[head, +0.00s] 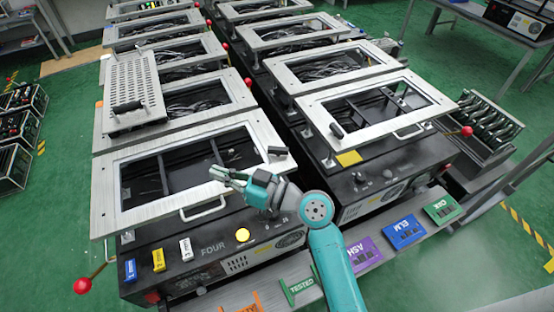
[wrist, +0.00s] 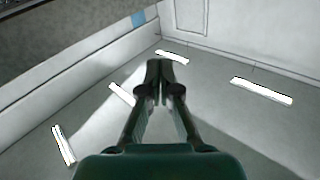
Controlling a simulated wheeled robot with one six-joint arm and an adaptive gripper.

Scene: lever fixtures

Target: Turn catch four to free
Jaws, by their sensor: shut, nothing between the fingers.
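The unit marked FOUR (head: 213,248) is the front-left black box, with a pale metal frame (head: 150,222) on top. A small black catch-like piece (head: 278,151) lies on the right part of that frame. A lever with a red ball (head: 82,286) sticks out at the unit's lower left. I cannot tell which of these is catch four. My gripper (head: 213,175) is over the frame's front part, left of the black piece and apart from it. It is shut and empty; the wrist view also shows its fingers together (wrist: 160,80).
A similar unit to the right has its own frame (head: 375,88), black piece (head: 336,130) and red-ball lever (head: 466,131). More framed units stand behind in two rows. A perforated panel (head: 133,85) lies on the left row. The wrist view faces ceiling lights (wrist: 262,91).

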